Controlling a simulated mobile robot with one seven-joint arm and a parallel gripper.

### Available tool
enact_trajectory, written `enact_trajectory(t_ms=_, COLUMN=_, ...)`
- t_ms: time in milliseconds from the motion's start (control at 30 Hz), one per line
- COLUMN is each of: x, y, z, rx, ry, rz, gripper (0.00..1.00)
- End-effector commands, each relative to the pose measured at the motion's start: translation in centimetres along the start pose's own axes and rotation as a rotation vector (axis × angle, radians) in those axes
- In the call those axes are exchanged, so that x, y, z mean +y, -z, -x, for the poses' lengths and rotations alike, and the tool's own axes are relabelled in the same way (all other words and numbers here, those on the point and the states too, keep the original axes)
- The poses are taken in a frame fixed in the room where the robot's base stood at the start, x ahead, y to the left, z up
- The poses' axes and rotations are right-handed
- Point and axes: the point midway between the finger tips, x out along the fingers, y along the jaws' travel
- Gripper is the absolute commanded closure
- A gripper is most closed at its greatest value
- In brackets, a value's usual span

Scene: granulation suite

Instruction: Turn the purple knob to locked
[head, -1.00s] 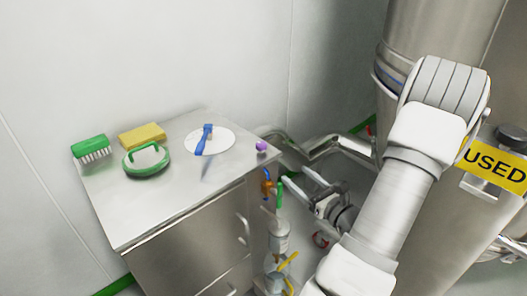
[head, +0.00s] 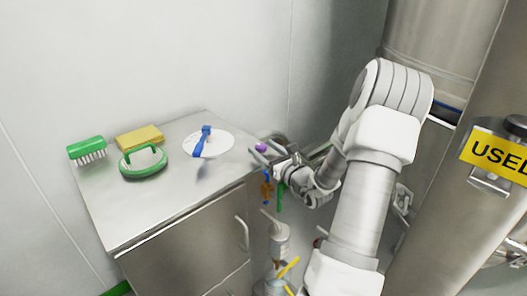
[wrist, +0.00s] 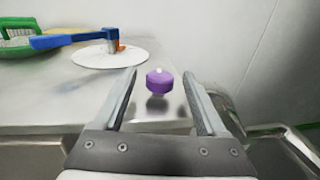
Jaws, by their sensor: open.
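The purple knob (head: 261,147) sits on the steel cabinet top near its right edge, close to the white disc. In the wrist view the purple knob (wrist: 160,81) is centred between the fingers and a little beyond their tips, with a pale mark on its top. My gripper (wrist: 160,76) is open and empty, its fingers either side of the line to the knob without visible contact. In the head view my gripper (head: 268,152) is at the cabinet's right edge, right beside the knob. Which position the knob is set to cannot be told.
A white disc with a blue handle (head: 205,141) lies left of the knob. A green brush (head: 86,150), yellow sponge (head: 140,137) and green-rimmed round tool (head: 143,161) are farther left. Pipes and bottles (head: 279,240) stand below right, beside a steel vessel with a USED label (head: 497,154).

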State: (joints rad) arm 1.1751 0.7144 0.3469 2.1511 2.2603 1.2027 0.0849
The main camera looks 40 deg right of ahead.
Motion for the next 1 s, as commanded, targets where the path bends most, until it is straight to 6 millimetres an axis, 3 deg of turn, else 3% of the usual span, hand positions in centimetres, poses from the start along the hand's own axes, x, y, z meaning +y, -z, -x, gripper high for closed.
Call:
enact_trajectory(t_ms=367, x=-0.04, y=-0.01, z=-0.56, rx=0.001, ry=0.001, rz=-0.001, gripper=0.28)
enact_trajectory(t_ms=767, x=-0.03, y=-0.02, z=-0.53, rx=0.000, ry=0.001, rz=0.000, gripper=1.00)
enact_trajectory(t_ms=1000, x=-0.01, y=-0.02, z=-0.53, rx=0.000, ry=0.008, rz=0.000, gripper=1.00)
